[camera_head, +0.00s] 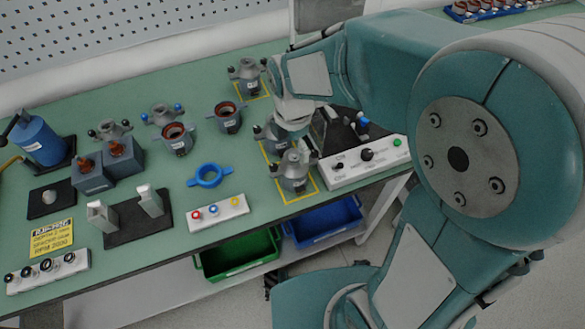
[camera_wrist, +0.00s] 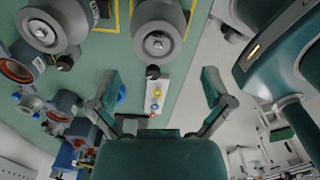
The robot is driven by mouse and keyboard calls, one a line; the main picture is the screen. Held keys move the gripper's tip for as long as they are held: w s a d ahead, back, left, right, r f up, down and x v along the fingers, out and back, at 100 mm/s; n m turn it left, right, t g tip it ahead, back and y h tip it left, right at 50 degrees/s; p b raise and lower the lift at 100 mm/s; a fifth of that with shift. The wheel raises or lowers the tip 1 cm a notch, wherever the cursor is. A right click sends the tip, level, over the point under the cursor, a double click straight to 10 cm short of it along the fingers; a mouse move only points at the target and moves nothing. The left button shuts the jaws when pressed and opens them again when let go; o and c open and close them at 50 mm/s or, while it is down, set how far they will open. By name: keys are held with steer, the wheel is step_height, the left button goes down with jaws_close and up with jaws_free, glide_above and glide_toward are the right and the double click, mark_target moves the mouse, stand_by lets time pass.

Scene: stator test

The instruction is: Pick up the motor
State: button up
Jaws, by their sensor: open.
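Several grey metal motors stand on the green table. In the head view one motor (camera_head: 295,172) stands near the table's front edge in a yellow outline, with another motor (camera_head: 268,132) just behind it and a third motor (camera_head: 247,76) farther back. In the wrist view a grey round motor (camera_wrist: 158,32) shows at the top middle, and another motor (camera_wrist: 42,32) at upper left. My gripper (camera_wrist: 160,88) is open and empty, its two dark green fingers spread wide, with the nearer motor ahead of the gap. In the head view the fingers cannot be made out.
A white box with coloured buttons (camera_head: 218,211) and a blue ring (camera_head: 209,175) lie left of the front motor. A white control box (camera_head: 365,160) stands to its right. Motor housings with copper windings (camera_head: 175,138) stand farther left. Green (camera_head: 238,256) and blue bins (camera_head: 322,222) sit below the table.

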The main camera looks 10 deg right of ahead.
mark_target(294, 156)
steer(key=f, duration=0.5)
steer(key=shift+w+d, duration=0.25)
steer(key=shift+a, duration=0.1)
steer(key=c, duration=1.3)
